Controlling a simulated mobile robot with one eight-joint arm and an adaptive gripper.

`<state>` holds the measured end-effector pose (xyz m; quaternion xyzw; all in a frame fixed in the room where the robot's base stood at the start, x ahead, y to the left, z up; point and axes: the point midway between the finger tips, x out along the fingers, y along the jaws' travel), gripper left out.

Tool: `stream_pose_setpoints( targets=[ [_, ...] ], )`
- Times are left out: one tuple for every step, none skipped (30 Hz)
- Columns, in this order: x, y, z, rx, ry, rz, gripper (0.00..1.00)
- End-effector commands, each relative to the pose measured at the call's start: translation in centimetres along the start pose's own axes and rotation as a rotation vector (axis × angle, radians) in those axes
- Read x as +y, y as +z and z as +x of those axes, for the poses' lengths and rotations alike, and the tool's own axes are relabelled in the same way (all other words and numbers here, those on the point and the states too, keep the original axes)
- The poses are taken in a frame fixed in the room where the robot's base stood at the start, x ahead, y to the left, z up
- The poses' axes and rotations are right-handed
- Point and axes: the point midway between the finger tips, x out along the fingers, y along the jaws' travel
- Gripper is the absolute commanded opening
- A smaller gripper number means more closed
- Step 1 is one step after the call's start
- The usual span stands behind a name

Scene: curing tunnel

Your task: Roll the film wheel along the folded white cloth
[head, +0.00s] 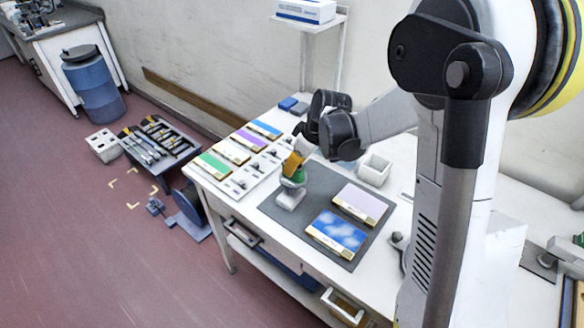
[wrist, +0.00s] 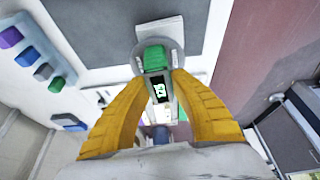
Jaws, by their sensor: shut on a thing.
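My gripper (wrist: 160,85) is shut on a green-bodied tool (wrist: 153,57) with a small dark display; the yellow fingers pinch it from both sides. In the head view my gripper (head: 293,163) is over the left part of a grey mat (head: 281,219), with the green tool (head: 294,179) below its fingers. Directly under the tool is a pale, low block (head: 290,199) on the mat; I cannot tell if it is the folded white cloth or if the tool touches it. I cannot make out the film wheel's rim clearly.
A lilac panel (head: 360,203) and a blue cloud-patterned panel (head: 337,233) lie right of the tool on the mat. A white open bin (head: 374,170) stands behind. A white rack with coloured panels (head: 214,166) is at left. The mat's front left part is bare.

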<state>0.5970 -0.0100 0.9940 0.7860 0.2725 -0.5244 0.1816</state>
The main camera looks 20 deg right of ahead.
Motion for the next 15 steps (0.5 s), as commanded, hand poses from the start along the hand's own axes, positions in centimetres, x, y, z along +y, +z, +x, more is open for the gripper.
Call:
stream_pose_setpoints(
  targets=[
    [0.1,0.0,0.0,0.000,0.000,0.000,0.00],
    [0.2,0.0,0.0,0.000,0.000,0.000,0.00],
    [0.4,0.0,0.0,0.000,0.000,0.000,0.00],
    [0.5,0.0,0.0,0.000,0.000,0.000,0.00],
    [0.7,0.0,0.0,0.000,0.000,0.000,0.00],
    [0.8,0.0,0.0,0.000,0.000,0.000,0.00],
    [0.9,0.0,0.0,0.000,0.000,0.000,0.00],
    [1.0,0.0,0.0,0.000,0.000,0.000,0.00],
    [1.0,0.0,0.0,0.000,0.000,0.000,0.00],
    [1.1,0.0,0.0,0.000,0.000,0.000,0.00],
    [1.1,0.0,0.0,0.000,0.000,0.000,0.00],
    [1.2,0.0,0.0,0.000,0.000,0.000,0.00],
    [1.4,0.0,0.0,0.000,0.000,0.000,0.00],
    [1.5,0.0,0.0,0.000,0.001,0.001,0.00],
    [1.7,0.0,0.0,0.000,0.001,0.001,0.00]
  ],
)
